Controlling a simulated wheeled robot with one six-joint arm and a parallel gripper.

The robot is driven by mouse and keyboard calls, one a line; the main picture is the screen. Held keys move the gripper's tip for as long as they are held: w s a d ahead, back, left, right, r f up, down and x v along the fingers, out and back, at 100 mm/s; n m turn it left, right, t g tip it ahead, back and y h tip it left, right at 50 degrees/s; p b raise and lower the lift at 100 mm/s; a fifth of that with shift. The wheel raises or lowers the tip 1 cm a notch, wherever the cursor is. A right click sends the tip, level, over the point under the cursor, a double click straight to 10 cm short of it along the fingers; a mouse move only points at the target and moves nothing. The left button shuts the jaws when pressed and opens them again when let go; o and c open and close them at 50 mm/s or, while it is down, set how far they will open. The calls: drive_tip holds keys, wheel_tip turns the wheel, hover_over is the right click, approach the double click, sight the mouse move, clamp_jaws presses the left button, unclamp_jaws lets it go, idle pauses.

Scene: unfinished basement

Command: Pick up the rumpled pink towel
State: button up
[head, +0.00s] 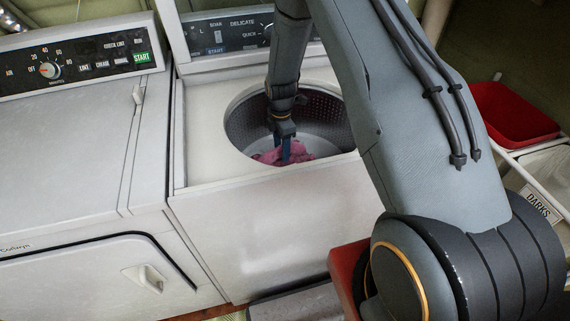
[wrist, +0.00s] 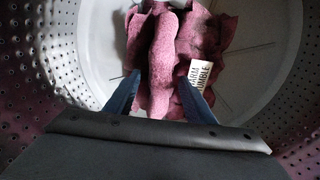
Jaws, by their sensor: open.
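The rumpled pink towel (head: 270,157) lies at the bottom of the top-loading washer's drum (head: 243,131). In the wrist view the towel (wrist: 160,60) looks dark pink and folded, with a white printed label (wrist: 201,72) on its right side. My gripper (head: 287,156) reaches down inside the drum, right at the towel. In the wrist view its two blue fingers are apart, with a fold of towel between their tips (wrist: 158,92). I cannot tell whether the fingers touch the cloth. Part of the towel is hidden by my gripper and the drum rim.
The washer (head: 255,225) has a round opening whose rim and perforated wall surround my gripper closely. A white dryer (head: 65,130) stands at the left. At the right are a red basket (head: 510,113) and a rack with a "DARKS" label (head: 537,204).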

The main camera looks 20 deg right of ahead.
drive_tip(key=shift+f, duration=0.25)
idle(0.4)
clamp_jaws()
